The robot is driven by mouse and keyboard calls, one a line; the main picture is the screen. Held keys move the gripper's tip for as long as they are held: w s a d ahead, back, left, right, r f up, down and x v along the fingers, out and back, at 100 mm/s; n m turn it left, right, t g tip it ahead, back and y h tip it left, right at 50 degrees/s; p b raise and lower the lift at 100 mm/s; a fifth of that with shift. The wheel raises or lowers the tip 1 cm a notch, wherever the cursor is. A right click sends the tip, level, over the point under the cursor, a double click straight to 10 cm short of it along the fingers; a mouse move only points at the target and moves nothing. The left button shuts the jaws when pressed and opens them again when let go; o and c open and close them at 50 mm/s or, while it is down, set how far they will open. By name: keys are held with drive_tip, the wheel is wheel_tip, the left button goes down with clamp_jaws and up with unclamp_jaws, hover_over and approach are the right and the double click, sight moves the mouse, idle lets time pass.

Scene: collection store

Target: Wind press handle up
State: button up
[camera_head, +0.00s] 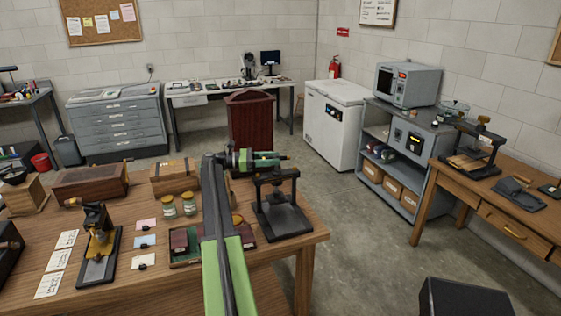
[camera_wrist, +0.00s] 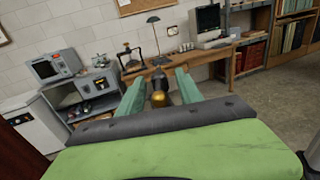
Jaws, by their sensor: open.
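A small black press (camera_head: 284,218) with an upright frame and a flat base stands at the right end of the wooden table. My gripper (camera_head: 278,158) is at the top of this press, pointing right, and covers its upper part. In the wrist view my gripper (camera_wrist: 158,82) has its two green fingers apart. A dark rounded knob with a brass-coloured part (camera_wrist: 159,97) shows between them; I cannot tell whether the fingers touch it or whether it is the press handle. A similar press (camera_head: 472,148) stands on the right-hand desk, and also shows in the wrist view (camera_wrist: 130,60).
The wooden table (camera_head: 180,292) also holds a brass and black device (camera_head: 98,240), small jars (camera_head: 169,206), cards and wooden boxes. A grey shelf unit (camera_head: 393,147) and white chest freezer (camera_head: 333,118) stand behind.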

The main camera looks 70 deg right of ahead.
sight(282, 156)
drive_tip(key=shift+x, duration=1.75)
clamp_jaws()
